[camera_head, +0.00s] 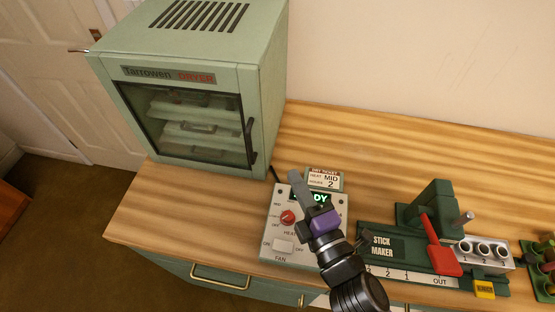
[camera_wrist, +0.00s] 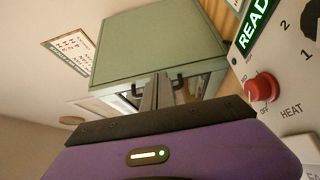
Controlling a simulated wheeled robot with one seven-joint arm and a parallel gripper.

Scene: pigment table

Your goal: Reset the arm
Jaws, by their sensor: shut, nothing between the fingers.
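My gripper (camera_head: 297,180) is shut and empty, held above the dryer's control panel in the head view. Its fingers also show in the wrist view (camera_wrist: 157,90), with the purple gripper body below them. The control panel (camera_head: 283,258) has a red heat knob (camera_head: 288,217), a white fan switch and a lit green display, partly hidden by my gripper. In the wrist view the display reads "READ", cut by the frame edge, and the red knob (camera_wrist: 263,88) is close on the right.
A green dryer (camera_head: 190,122) with a closed glass door stands at the back left. A ticket card (camera_head: 324,178) stands behind the panel. The stick maker (camera_head: 400,245) with a red lever (camera_head: 437,243) is to the right. Bare wooden counter (camera_head: 390,150) lies behind these.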

